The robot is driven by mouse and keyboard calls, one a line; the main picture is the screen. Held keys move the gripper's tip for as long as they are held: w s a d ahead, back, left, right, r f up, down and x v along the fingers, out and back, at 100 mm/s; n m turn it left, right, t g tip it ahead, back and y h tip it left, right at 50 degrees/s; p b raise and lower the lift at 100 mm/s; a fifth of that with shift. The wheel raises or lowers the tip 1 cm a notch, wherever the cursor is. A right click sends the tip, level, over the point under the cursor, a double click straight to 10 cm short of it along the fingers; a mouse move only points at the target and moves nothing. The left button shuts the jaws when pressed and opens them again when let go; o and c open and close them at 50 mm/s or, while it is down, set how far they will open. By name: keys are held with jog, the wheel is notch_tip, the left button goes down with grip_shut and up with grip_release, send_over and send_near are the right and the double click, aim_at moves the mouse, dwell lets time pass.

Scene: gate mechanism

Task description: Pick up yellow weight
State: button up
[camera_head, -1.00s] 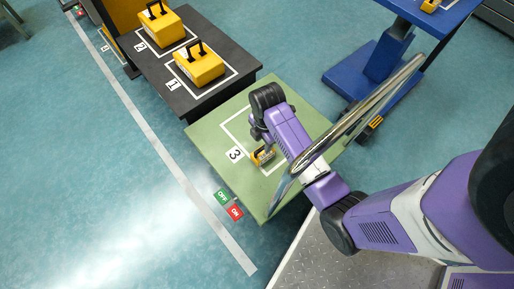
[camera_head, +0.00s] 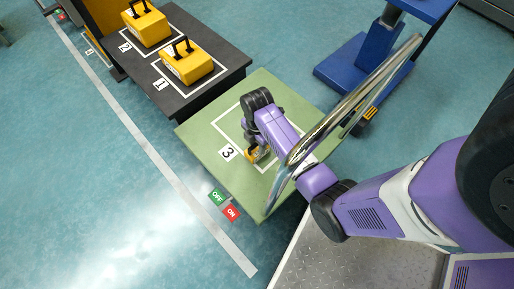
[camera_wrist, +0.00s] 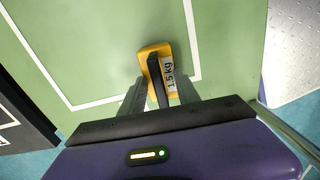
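The yellow weight (camera_wrist: 149,52) with a black handle and a "1.5 kg" label lies on the green table (camera_head: 197,140) by the "3" sign. In the head view the weight (camera_head: 251,156) is small and partly hidden by my arm. My gripper (camera_wrist: 160,88) points down at it. In the wrist view its two grey fingers stand apart, one on each side of the black handle. Space seems to show between fingers and handle; contact cannot be told. The weight rests inside or at the white outline.
A black table (camera_head: 215,86) with two bigger yellow weights (camera_head: 187,62) (camera_head: 146,27) stands at the upper left. A blue stand (camera_head: 375,45) is at the upper right. A shiny metal bar (camera_head: 345,110) crosses in front of my arm. OFF and ON plates (camera_head: 224,204) sit at the table's front edge.

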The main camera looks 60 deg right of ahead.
jog(key=shift+c, duration=0.5)
grip_shut()
dwell(0.7)
jog(key=shift+w+r, duration=0.1)
jog(key=shift+r, duration=0.1)
